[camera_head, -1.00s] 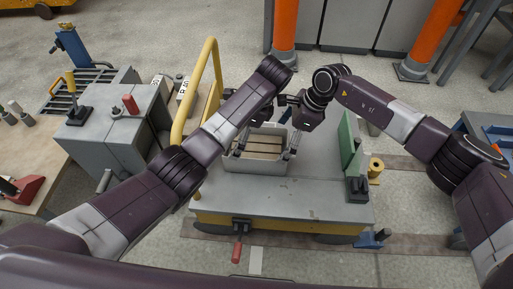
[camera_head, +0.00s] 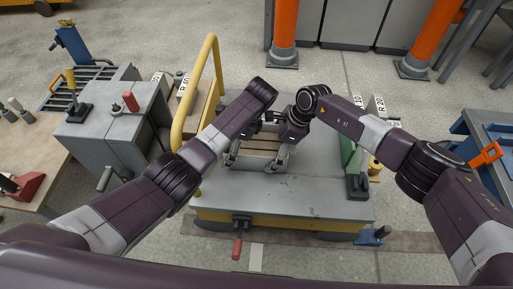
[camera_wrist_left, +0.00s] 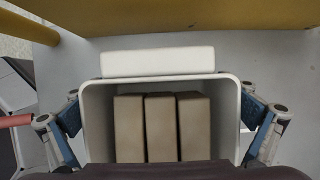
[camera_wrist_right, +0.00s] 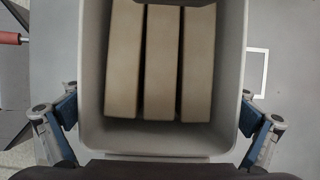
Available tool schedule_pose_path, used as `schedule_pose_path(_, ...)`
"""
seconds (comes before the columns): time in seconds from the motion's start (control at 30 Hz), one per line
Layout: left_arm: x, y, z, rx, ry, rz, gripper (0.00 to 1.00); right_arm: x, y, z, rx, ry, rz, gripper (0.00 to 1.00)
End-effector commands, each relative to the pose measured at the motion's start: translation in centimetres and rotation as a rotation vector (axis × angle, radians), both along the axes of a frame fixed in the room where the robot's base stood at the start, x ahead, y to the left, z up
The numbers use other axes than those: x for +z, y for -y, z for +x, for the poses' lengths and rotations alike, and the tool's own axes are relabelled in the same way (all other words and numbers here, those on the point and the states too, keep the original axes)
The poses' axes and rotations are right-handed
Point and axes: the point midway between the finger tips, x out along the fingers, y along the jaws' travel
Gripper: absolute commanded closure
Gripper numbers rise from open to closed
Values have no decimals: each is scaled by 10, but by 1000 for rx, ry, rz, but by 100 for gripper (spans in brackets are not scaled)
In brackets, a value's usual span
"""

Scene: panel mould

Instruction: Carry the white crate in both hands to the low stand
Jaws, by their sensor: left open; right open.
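The white crate (camera_head: 262,163) stands on the grey top of a yellow-sided cart, with three tan blocks (camera_wrist_right: 160,60) inside. In the left wrist view the crate (camera_wrist_left: 232,85) shows a white flange (camera_wrist_left: 158,61) at its far end. My left gripper (camera_head: 241,147) is low at the crate's left part, fingers spread on both sides of it. My right gripper (camera_head: 288,147) is low at the right end, its open fingers also straddling the crate (camera_wrist_right: 160,142). Whether any finger touches the walls I cannot tell. I cannot pick out the low stand for certain.
A yellow rail (camera_head: 213,65) rises at the cart's left. A green block (camera_head: 349,150) stands at the cart's right edge. The cart top (camera_head: 310,195) is clear in front of the crate. A grey cabinet (camera_head: 110,125) is to the left, and orange posts (camera_head: 286,35) stand behind.

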Motion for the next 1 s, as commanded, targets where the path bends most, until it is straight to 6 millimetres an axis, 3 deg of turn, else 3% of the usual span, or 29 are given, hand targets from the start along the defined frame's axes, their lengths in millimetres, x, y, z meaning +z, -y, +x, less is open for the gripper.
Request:
schedule_pose_path(0.1, 0, 0, 0, 0, -1, 0, 1, 0, 0, 0, 0, 0, 0, 1)
schedule_pose_path(0.67, 0, 0, 0, 0, -1, 0, 63, 1, 0, 0, 1, 1, 1, 63)
schedule_pose_path(1.0, 4, 0, 2, 0, 4, 1, 64, 6, -2, 2, 0, 5, 6, 64)
